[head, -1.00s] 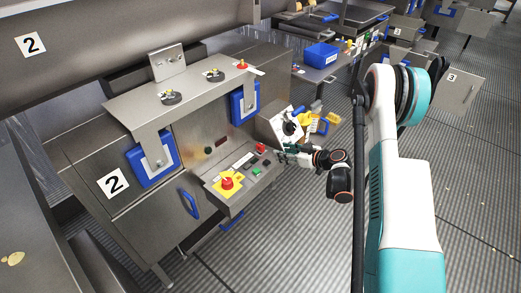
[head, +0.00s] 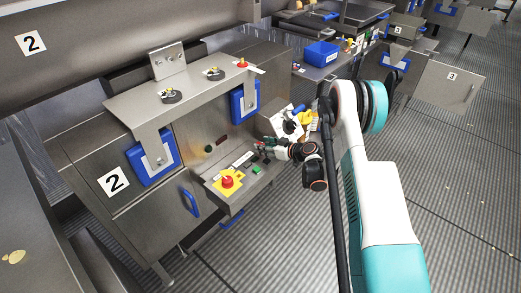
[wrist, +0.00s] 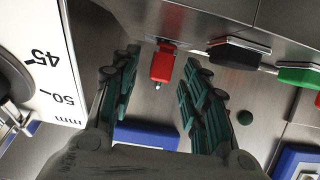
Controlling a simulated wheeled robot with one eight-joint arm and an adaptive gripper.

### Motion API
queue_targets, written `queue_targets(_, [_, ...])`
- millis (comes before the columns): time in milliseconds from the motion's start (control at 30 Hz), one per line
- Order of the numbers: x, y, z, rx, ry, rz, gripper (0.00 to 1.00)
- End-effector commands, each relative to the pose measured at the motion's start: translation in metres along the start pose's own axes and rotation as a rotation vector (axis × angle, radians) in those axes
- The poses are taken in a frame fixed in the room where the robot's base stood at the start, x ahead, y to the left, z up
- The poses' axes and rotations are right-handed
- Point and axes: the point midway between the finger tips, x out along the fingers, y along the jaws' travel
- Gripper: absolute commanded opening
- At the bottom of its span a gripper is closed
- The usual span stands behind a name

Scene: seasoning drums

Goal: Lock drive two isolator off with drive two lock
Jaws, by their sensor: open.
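A small red block, which looks like a padlock (wrist: 162,65), hangs by the metal edge in the wrist view. My gripper (wrist: 158,90) is open, with its green-padded fingers on either side of the red block and apart from it. In the head view my gripper (head: 264,148) is at the right end of the drum two control panel (head: 245,182) and hides most of the red block there. A white-faced box with a black knob (head: 290,127) stands just behind my gripper. I cannot tell which fitting is the drive two isolator.
A black block (wrist: 238,52) and a green block (wrist: 298,75) sit right of the red one. A red stop button on yellow (head: 227,182) is on the panel's left. A shelf (head: 190,85) overhangs behind. The floor (head: 290,240) in front is clear.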

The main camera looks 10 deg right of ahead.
Motion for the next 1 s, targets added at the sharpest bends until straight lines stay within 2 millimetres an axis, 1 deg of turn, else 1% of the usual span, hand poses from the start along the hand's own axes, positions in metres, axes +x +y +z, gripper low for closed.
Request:
queue_targets(33, [0.01,-0.002,0.001,-0.001,0.0,-0.003,0.42])
queue_targets(167, [0.026,-0.001,0.001,-0.001,0.0,-0.001,0.42])
queue_targets(233, [0.029,-0.001,0.0,-0.001,0.0,-0.001,0.42])
queue_targets(400, [0.029,0.0,-0.002,0.0,0.0,0.0,0.42])
queue_targets(433, [0.029,0.0,-0.002,0.0,0.0,0.0,0.39])
queue_targets(467, [0.029,0.0,-0.002,0.0,0.0,0.0,0.33])
queue_targets(500, [0.028,0.0,-0.002,0.0,0.0,0.0,0.24])
queue_targets(567, [0.028,0.0,-0.002,0.0,0.0,0.0,0.1])
queue_targets(600, [0.028,0.0,-0.002,0.0,0.0,0.0,0.01])
queue_targets(1000, [0.028,0.0,-0.003,0.0,0.0,0.0,0.0])
